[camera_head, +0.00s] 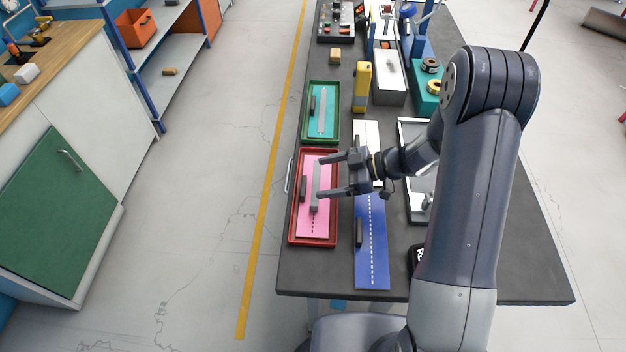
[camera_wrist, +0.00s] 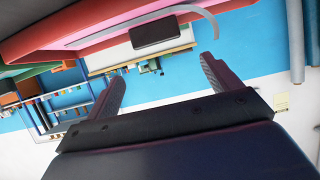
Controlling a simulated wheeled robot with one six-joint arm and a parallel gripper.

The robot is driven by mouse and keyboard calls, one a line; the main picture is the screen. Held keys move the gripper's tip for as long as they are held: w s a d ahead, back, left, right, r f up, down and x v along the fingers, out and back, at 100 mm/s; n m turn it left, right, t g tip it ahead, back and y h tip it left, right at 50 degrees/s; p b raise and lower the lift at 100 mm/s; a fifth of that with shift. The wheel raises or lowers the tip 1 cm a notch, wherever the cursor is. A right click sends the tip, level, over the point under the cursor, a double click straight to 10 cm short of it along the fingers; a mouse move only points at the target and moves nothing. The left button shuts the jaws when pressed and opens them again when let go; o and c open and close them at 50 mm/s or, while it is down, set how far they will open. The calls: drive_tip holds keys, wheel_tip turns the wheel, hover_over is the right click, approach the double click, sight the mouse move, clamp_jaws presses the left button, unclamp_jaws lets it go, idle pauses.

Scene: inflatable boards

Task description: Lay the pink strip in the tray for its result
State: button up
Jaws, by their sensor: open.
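The pink strip (camera_head: 317,226) lies in the red tray (camera_head: 334,220) near the left edge of the dark table. A dark block (camera_head: 303,189) and a long grey bar (camera_head: 316,188) are on the strip. My gripper (camera_head: 322,177) is open, its two fingers pointing left over the tray's right side, with the tips near the grey bar. I cannot tell whether they touch it. In the wrist view, the open fingers (camera_wrist: 160,78) show nothing held between them, and the pink strip (camera_wrist: 130,22), dark block and curved grey bar show at the top.
A green tray (camera_head: 334,138) with a teal strip stands behind the red tray. A blue strip (camera_head: 372,262) with a dark block lies to its right, and a white strip (camera_head: 366,128) lies behind. A yellow device (camera_head: 362,88) and a grey-rimmed tray (camera_head: 408,205) stand nearby.

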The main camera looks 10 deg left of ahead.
drive_tip(key=v, duration=0.7)
drive_tip(key=shift+b, duration=0.3)
drive_tip(key=p, duration=0.2)
hover_over(310, 193)
drive_tip(key=d, duration=0.1)
wheel_tip(310, 193, down, 4)
drive_tip(key=shift+w+d, duration=0.1)
drive_tip(key=shift+a+f+b, duration=0.5)
drive_tip(key=shift+a+f, duration=0.1)
drive_tip(key=shift+f, duration=0.3)
drive_tip(key=shift+d+r, duration=0.1)
drive_tip(key=shift+r, duration=0.35)
